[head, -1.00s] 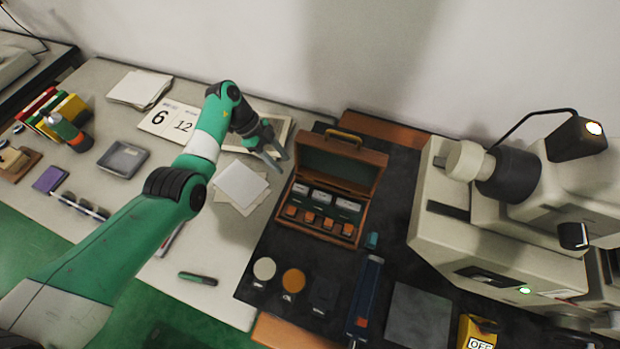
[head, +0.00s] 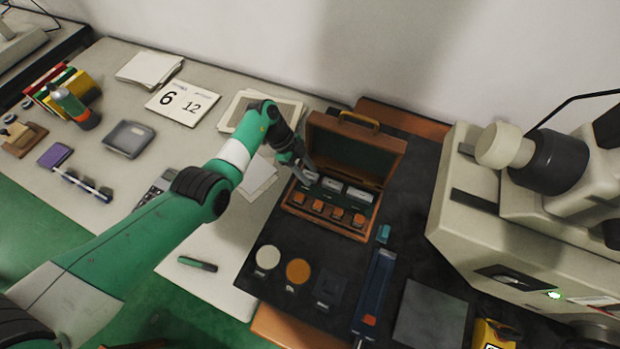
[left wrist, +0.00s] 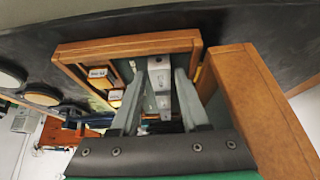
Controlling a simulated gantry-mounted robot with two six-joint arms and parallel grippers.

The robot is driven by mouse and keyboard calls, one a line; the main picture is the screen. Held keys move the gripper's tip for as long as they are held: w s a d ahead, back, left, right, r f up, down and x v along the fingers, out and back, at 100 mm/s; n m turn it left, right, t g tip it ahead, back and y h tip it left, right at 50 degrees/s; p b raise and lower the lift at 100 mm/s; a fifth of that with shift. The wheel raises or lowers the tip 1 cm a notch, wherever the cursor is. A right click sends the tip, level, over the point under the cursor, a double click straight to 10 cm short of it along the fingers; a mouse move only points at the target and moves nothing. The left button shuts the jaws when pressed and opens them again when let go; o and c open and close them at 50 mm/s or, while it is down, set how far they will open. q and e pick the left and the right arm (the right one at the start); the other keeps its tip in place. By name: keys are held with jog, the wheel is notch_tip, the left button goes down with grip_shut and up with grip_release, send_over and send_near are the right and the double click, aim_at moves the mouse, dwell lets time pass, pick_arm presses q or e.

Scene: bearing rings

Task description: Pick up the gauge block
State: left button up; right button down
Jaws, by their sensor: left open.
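An open wooden case (head: 325,229) stands on the dark mat. Light metallic blocks, likely the gauge blocks (head: 332,184), sit in its back row, with several orange pieces (head: 317,206) in front. My left gripper (head: 306,168) reaches over the case's left back part and hides some of the row. In the left wrist view my left gripper (left wrist: 158,88) is open, its fingers on either side of a grey metallic block (left wrist: 160,100). I cannot tell whether they touch it. My right gripper is not in view.
The case's raised lid (head: 352,150) stands behind the blocks, close to the gripper. A large beige instrument (head: 460,230) is on the right. A blue tool (head: 375,290) and two round discs (head: 298,271) lie in front of the case.

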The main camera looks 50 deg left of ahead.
aim_at(317, 177)
pick_arm(q)
jog(key=shift+r, duration=0.1)
grip_shut()
dwell(0.3)
jog(key=shift+r+p, duration=0.45)
jog(key=shift+r, duration=0.15)
notch_tip(317, 177, up, 3)
jog(key=shift+f+p, duration=0.1)
jog(key=shift+p, duration=0.85)
jog(key=s+d+r+p, duration=0.9)
jog(key=s+p, duration=0.1)
jog(key=s, duration=0.1)
notch_tip(317, 177, up, 21)
jog(key=s+d+n+t+p, duration=0.1)
jog(key=s+n+p, duration=0.1)
jog(key=p, duration=1.6)
jog(key=shift+d+f+n+y, duration=0.15)
jog(key=shift+d+n+y, duration=0.15)
jog(key=shift+n+y, duration=0.1)
